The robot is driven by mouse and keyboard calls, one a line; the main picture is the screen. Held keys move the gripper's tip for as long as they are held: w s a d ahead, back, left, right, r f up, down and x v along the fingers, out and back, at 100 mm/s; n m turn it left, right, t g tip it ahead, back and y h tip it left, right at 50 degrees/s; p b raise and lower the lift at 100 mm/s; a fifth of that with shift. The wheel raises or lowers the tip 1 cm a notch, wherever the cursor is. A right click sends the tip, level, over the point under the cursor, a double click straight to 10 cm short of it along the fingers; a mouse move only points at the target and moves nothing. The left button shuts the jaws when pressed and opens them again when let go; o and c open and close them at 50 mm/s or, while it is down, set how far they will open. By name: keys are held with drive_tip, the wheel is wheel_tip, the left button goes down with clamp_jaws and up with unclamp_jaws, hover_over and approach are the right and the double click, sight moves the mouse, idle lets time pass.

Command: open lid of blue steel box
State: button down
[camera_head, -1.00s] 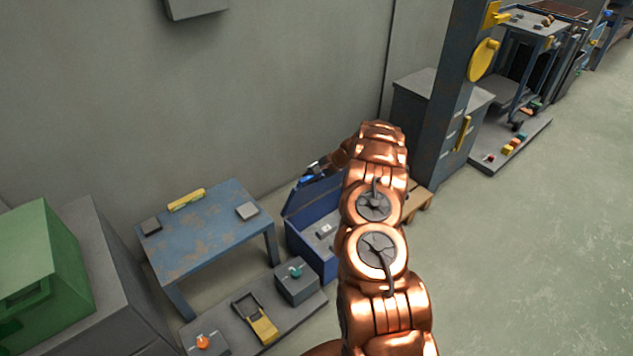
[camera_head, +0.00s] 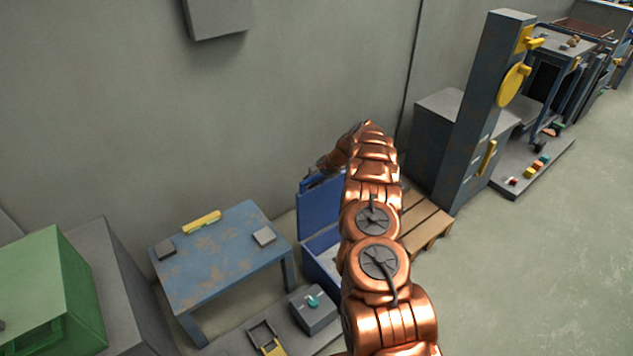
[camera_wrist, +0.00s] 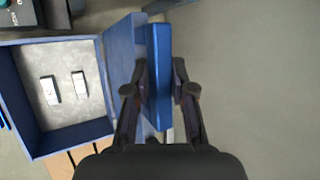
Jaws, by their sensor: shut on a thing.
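The blue steel box (camera_head: 322,262) stands on the floor by the wall, partly hidden behind my copper arm in the head view. Its lid (camera_head: 320,211) is raised and stands steeply up at the wall side. In the wrist view the box (camera_wrist: 100,128) is open at the left, with a pale inside holding two small light blocks (camera_wrist: 64,88). My gripper (camera_wrist: 159,88) is shut on a bright blue bar at the lid's edge (camera_wrist: 158,65), with one finger on each side. In the head view the gripper is mostly hidden by my arm.
A worn blue table (camera_head: 222,262) stands left of the box. A wooden pallet (camera_head: 425,222) lies to its right, beside a grey cabinet (camera_head: 437,150) and a steel column (camera_head: 482,115). A low platform with a grey block (camera_head: 312,312) is in front. Open floor lies at right.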

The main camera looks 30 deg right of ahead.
drive_tip(key=shift+w+a, duration=0.35)
drive_tip(key=c, duration=1.3)
unclamp_jaws()
drive_tip(key=shift+o, duration=1.1)
drive_tip(key=shift+s+d, duration=0.1)
drive_tip(key=shift+d, duration=0.1)
drive_tip(key=shift+d, duration=0.1)
drive_tip(key=v, duration=1.2)
